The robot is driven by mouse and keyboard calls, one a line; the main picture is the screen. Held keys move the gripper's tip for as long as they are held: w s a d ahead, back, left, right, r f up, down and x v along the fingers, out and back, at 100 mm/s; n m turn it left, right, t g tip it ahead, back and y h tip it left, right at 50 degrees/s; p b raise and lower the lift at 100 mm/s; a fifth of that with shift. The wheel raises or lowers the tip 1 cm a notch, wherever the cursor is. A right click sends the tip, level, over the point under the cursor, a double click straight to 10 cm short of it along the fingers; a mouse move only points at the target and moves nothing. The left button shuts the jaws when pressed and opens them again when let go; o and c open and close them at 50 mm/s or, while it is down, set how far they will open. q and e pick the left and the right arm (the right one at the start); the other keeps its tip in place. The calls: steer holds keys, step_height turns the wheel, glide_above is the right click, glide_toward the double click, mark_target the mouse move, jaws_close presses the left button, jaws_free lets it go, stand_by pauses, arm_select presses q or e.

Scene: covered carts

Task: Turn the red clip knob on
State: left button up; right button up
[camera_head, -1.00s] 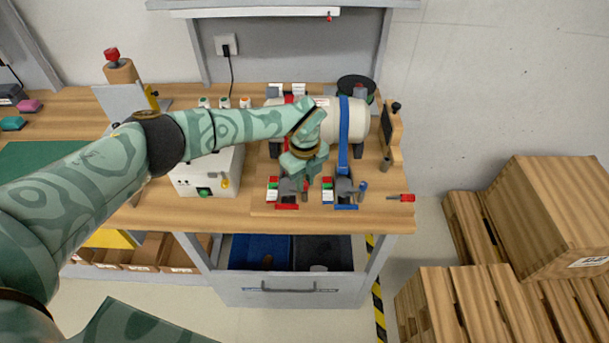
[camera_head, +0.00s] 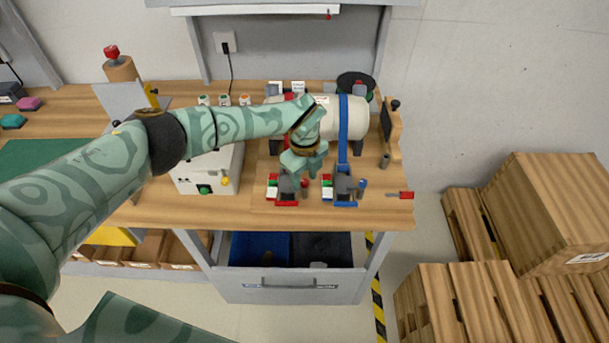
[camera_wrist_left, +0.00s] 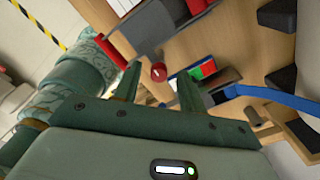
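The red clip is a grey clamp on a red base (camera_head: 287,203), at the front of the wooden bench. Its small red knob (camera_head: 304,183) sits at the clamp's right side. My left gripper (camera_head: 301,173) is just above and behind the knob, pointing down. My right gripper is not in view.
A blue clip (camera_head: 346,203) with a blue knob (camera_head: 362,185) stands close to the right. Behind is a cream cylinder (camera_head: 325,118) with a blue strap (camera_head: 343,130). A white box (camera_head: 205,178) stands left. A red-handled screwdriver (camera_head: 406,195) lies at the right edge.

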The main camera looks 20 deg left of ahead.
mark_target(305, 180)
arm_select(q)
step_height(305, 180, up, 16)
steer(key=shift+r+p, duration=0.15)
steer(key=shift+p, duration=0.3)
